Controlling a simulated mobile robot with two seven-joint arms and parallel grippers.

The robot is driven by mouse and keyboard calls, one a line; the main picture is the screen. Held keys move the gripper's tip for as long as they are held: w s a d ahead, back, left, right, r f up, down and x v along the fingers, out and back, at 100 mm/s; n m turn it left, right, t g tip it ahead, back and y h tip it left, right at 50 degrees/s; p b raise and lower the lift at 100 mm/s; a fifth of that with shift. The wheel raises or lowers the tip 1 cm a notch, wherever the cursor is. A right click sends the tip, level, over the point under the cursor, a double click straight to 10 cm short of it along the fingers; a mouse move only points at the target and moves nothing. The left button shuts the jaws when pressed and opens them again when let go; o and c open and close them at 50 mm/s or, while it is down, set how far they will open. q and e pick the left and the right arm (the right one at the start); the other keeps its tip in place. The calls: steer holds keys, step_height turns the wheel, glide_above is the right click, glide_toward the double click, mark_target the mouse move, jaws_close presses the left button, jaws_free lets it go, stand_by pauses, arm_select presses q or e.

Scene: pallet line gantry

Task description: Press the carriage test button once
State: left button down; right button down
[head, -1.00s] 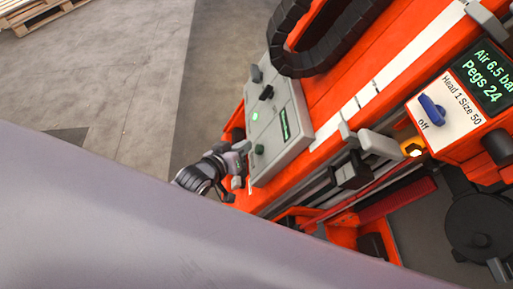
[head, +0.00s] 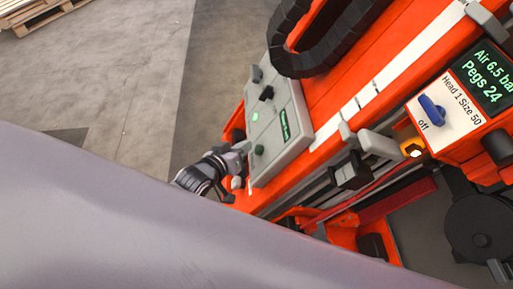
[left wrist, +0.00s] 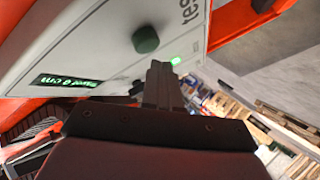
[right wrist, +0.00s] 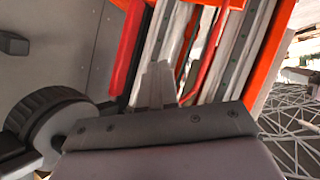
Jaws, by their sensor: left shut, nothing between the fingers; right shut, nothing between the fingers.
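A grey control panel (head: 290,100) sits on the orange machine. It carries a round green button (head: 259,149), which in the left wrist view (left wrist: 146,39) is near the printed word "test". My left gripper (head: 241,158) is at the panel's lower left edge in the head view, close to the button. In the left wrist view its shut, empty fingers (left wrist: 162,82) point at the panel just beside the button; I cannot tell whether they touch the panel. My right gripper (right wrist: 155,85) is shut and empty in the right wrist view, in front of machine rails; the head view does not show it.
The panel has a small green display (left wrist: 68,81) and a lit green lamp (left wrist: 176,61). A second box with a blue knob (head: 431,110) set at "off" and a screen (head: 489,75) stands at right. A black cable chain (head: 290,40) is above the panel. Open floor lies left.

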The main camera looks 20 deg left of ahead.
stand_by(0.8)
arm_select(q)
steer(key=shift+w+d+f, duration=0.15)
steer(key=shift+d+f, duration=0.05)
steer(key=shift+d, duration=0.1)
steer(key=shift+w+d+f, duration=0.2)
steer(key=shift+d+f, duration=0.05)
steer(key=shift+d, duration=0.2)
stand_by(0.9)
steer(key=shift+a+r, duration=0.1)
steer(key=shift+s+a+r+p, duration=0.3)
steer(key=shift+s+a+p, duration=0.1)
steer(key=shift+a+p, duration=0.25)
steer(key=shift+a+r, duration=0.1)
steer(key=a+p, duration=0.1)
steer(key=s+a+r+p, duration=0.2)
steer(key=shift+a+r, duration=0.1)
steer(key=shift+a, duration=0.3)
